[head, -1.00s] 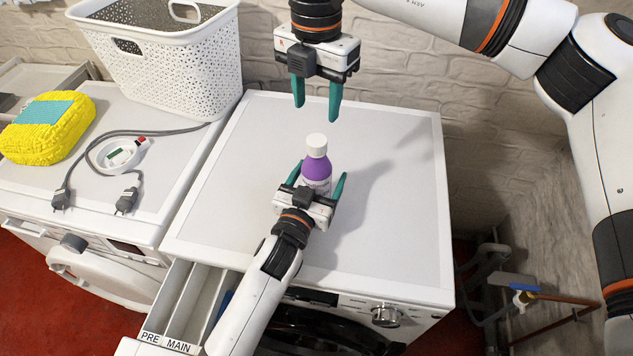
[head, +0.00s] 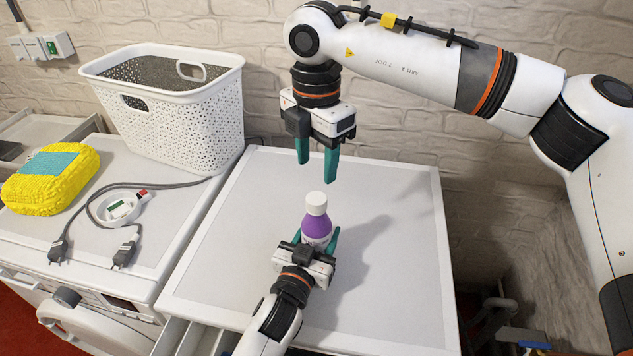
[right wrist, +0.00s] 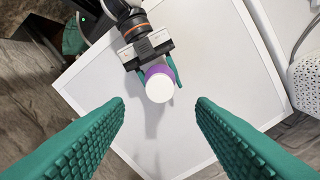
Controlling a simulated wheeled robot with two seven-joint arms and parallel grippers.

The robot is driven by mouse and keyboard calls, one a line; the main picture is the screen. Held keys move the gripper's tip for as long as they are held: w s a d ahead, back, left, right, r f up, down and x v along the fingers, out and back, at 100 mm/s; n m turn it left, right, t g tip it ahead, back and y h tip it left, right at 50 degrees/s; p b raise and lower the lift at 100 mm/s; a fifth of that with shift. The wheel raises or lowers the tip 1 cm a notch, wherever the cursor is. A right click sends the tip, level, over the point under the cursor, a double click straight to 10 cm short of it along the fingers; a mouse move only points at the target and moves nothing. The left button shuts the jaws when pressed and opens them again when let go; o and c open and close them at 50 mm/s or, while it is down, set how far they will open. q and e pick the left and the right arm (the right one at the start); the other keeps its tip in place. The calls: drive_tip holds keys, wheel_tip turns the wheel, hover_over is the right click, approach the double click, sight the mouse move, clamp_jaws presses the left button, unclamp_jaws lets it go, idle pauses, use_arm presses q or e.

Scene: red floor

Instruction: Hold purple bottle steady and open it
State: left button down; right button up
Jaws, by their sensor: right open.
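A purple bottle (head: 316,225) with a white cap (head: 316,200) stands upright on the white machine top (head: 390,215). My left gripper (head: 316,238) has its green fingers on either side of the bottle's body, close against it. My right gripper (head: 317,172) points down above the cap, open and empty, with its fingertips apart from the cap. In the right wrist view the cap (right wrist: 160,87) shows between and beyond the two open fingers (right wrist: 160,108). The lower part of the bottle is partly hidden by my left gripper.
A white perforated basket (head: 185,115) stands at the back left. A yellow sponge-like block (head: 50,180) and a grey cable (head: 92,215) lie on the neighbouring machine. A brick wall (head: 410,110) rises behind. The machine top around the bottle is clear.

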sight(317, 198)
drive_tip(key=shift+f+m, duration=0.15)
drive_tip(key=shift+m, duration=0.65)
wheel_tip(317, 198, down, 8)
drive_tip(key=shift+r, duration=0.15)
